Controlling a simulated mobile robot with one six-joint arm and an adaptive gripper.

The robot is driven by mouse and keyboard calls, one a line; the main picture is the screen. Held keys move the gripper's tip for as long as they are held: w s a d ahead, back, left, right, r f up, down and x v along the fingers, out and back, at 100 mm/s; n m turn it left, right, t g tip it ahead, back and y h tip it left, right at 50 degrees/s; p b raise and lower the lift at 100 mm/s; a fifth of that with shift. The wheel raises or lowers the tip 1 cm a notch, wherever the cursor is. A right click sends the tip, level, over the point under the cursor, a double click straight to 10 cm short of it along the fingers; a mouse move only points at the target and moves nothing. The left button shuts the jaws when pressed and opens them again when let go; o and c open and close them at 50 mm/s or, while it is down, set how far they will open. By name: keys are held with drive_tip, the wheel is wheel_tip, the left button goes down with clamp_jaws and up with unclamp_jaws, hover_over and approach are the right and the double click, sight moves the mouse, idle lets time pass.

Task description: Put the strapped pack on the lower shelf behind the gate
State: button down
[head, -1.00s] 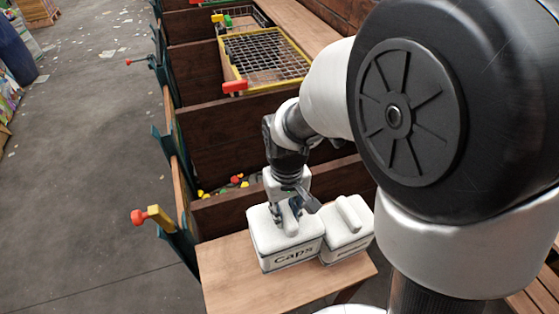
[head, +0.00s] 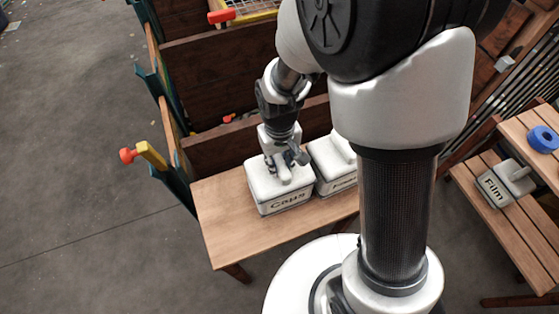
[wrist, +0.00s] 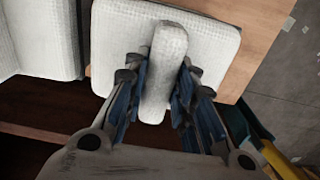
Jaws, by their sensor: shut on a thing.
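A white box lettered "Caps" (head: 262,184) stands upright on a wooden bench (head: 228,225). My gripper (head: 286,164) is down on its top. In the wrist view my gripper (wrist: 160,78) is shut on the box's raised grip (wrist: 163,62), with a finger on each side. The box appears to rest on the bench. I cannot make out a strap on it. A second white box (head: 324,152) stands close on its right, partly hidden by my arm. A white "Film" pack (head: 491,189) lies on a low slatted shelf (head: 527,251) at the right.
A dark wooden bin wall (head: 215,150) rises behind the bench. A yellow lever (head: 152,155) with a red knob stands at the left. A blue ring (head: 543,139) lies on the upper board at the right. Open floor (head: 70,180) is at the left.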

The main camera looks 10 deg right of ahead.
drive_tip(key=shift+f, duration=0.15)
drive_tip(key=c, duration=1.3)
unclamp_jaws()
